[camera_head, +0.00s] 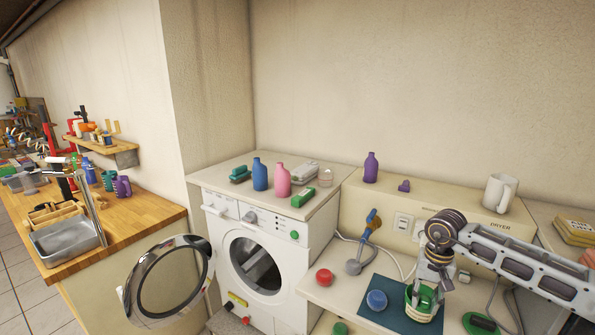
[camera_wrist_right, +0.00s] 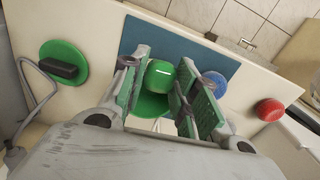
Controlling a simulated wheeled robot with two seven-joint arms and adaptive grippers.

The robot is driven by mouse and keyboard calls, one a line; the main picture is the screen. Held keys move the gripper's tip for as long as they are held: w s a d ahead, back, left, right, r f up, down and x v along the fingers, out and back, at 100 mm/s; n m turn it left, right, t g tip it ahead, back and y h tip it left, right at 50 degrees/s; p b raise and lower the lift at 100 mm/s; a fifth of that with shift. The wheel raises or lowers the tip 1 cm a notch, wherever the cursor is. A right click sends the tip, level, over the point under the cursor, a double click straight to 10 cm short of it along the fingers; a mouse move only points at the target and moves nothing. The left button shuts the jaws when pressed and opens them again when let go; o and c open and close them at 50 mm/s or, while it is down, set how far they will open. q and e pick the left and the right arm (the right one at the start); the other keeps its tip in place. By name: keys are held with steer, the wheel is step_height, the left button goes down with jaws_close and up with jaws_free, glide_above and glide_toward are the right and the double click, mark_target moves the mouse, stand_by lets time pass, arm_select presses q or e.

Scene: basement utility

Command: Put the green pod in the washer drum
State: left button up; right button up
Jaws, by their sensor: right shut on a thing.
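The green pod (camera_head: 425,296) is between the fingers of my right gripper (camera_head: 421,292), over the dark blue mat (camera_head: 378,285) on the counter. In the right wrist view the pod (camera_wrist_right: 161,74) sits between the two green-padded fingers (camera_wrist_right: 160,82), which are shut on it. A flat green round piece (camera_wrist_right: 150,106) shows just below it. I cannot tell whether the pod touches the mat. The white washer stands left of the counter with its drum (camera_head: 256,266) open and its round door (camera_head: 165,282) swung out to the left. My left gripper is not in view.
A blue pod (camera_head: 376,300) lies on the mat and a red one (camera_head: 325,276) left of it. A green disc with a dark handle (camera_head: 480,323) lies at right. Bottles (camera_head: 261,174) stand on the washer top.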

steer(key=shift+d+r+n, duration=0.1)
steer(key=shift+d+n, duration=0.05)
steer(key=shift+n, duration=0.25)
steer(key=shift+w+d+n, duration=0.15)
steer(key=shift+w+n, duration=0.05)
steer(key=shift+n, duration=0.2)
steer(key=shift+w+a+n, duration=0.2)
steer(key=shift+n, duration=0.1)
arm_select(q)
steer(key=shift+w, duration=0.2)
arm_select(e)
steer(key=s+a+f+n, duration=0.1)
steer(key=a+f, duration=0.2)
steer(key=a, duration=0.3)
steer(key=a+f+n, duration=0.2)
steer(key=a, duration=0.4)
steer(key=shift+s+a+f, duration=0.25)
steer(key=shift+s+f, duration=0.1)
steer(key=shift+f, duration=0.05)
steer(key=shift+f, duration=0.1)
